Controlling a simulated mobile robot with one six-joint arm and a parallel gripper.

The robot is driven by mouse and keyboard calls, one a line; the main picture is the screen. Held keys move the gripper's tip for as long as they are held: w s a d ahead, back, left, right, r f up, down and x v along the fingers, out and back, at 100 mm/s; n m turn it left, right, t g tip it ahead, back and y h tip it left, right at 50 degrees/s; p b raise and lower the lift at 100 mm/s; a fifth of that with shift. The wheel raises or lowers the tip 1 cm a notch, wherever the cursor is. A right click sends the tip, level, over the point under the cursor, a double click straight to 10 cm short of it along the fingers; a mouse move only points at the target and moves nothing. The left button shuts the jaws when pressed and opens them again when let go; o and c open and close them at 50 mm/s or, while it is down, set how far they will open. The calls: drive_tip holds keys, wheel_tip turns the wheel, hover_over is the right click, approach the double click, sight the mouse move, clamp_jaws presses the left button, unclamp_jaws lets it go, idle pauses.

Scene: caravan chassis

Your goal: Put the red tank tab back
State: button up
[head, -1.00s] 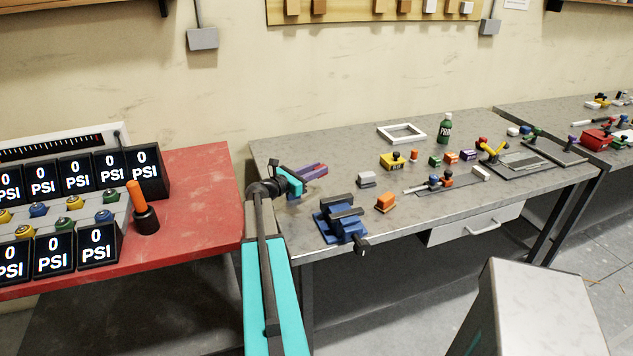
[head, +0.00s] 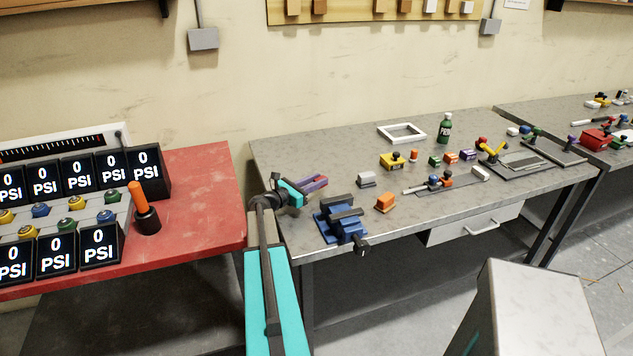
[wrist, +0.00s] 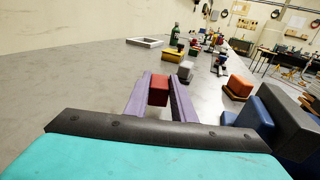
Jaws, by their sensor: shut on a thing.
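My gripper (head: 316,183) is over the left end of the grey workbench. In the wrist view, its two purple fingers (wrist: 160,84) are shut on a small red block, the red tank tab (wrist: 158,91), near their tips. The tab appears held above the bench top, though the exact gap is hard to tell. In the head view the tab is too small to make out between the fingers. I cannot tell which place on the bench is the tab's own.
A blue vise (head: 342,222) stands close by at the bench's front edge. An orange block (head: 386,203), a grey-white block (head: 366,180), a yellow block (head: 391,162), a white frame (head: 401,134) and a green bottle (head: 445,130) lie further right. The back left of the bench (head: 320,145) is clear.

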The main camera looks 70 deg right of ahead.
drive_tip(key=shift+f+b, duration=0.45)
drive_tip(key=shift+f, duration=0.3)
idle(0.3)
drive_tip(key=o, duration=1)
drive_tip(key=shift+r+p, duration=0.6)
drive_tip(key=shift+r, duration=0.1)
drive_tip(key=b+v, duration=0.3)
drive_tip(key=v, duration=0.7)
drive_tip(key=shift+w+a+f, duration=0.1)
drive_tip(key=shift+a+f, duration=0.05)
drive_tip(key=shift+a, duration=0.05)
drive_tip(key=shift+w+a+b, duration=0.3)
drive_tip(key=shift+w+a, duration=0.05)
drive_tip(key=shift+a, duration=0.3)
drive_tip(key=shift+r, duration=0.2)
